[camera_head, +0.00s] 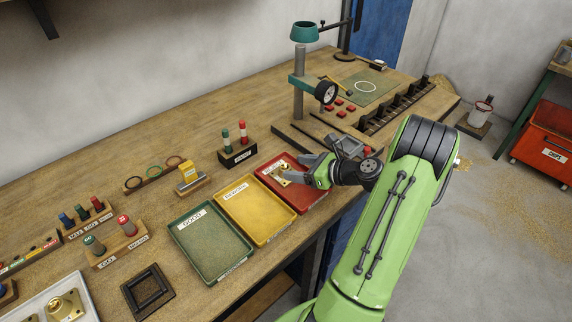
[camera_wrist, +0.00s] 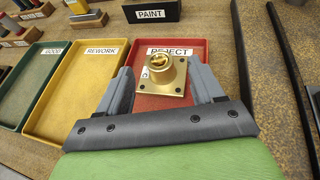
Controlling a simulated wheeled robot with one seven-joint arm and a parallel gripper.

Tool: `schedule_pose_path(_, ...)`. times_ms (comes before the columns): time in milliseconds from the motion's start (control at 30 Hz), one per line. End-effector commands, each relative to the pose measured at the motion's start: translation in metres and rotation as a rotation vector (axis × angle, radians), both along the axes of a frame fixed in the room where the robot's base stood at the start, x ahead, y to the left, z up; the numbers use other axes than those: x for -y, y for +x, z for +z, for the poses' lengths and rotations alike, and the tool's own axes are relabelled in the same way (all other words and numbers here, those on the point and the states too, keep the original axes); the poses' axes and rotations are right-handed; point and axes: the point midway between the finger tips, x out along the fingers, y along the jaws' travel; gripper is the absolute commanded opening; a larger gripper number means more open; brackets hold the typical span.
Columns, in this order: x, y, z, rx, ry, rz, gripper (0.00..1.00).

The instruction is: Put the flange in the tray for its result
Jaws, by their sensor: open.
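The brass flange (camera_wrist: 162,77) has a square base with corner holes and a raised round hub. It is in the red REJECT tray (camera_wrist: 188,43) in the wrist view, hub facing up, between my gripper's two fingers. My gripper (camera_wrist: 160,88) is open, with a gap showing on both sides of the flange. In the head view my gripper (camera_head: 296,170) reaches over the red tray (camera_head: 311,199) and partly hides the flange (camera_head: 284,176). The yellow REWORK tray (camera_head: 262,228) and the green GOOD tray (camera_head: 212,247) stand to the left and look empty.
Another brass flange (camera_head: 66,306) sits on a pale tray at the lower left. A block marked PAINT (camera_head: 238,155) with markers stands behind the trays.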

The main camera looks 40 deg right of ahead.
Motion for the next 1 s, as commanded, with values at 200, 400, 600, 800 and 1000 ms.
schedule_pose_path(200, 0.014, -0.046, 0.023, 0.000, 0.000, -0.003, 0.67)
schedule_pose_path(400, 0.008, -0.054, 0.031, -0.011, -0.046, 0.044, 0.67)
schedule_pose_path(600, -0.090, -0.021, 0.063, -0.093, -0.571, 0.529, 0.67)
schedule_pose_path(800, -0.205, -0.048, 0.107, -0.049, -1.256, 1.179, 0.67)
schedule_pose_path(1000, -0.269, -0.130, 0.145, 0.145, -1.864, 1.719, 0.67)
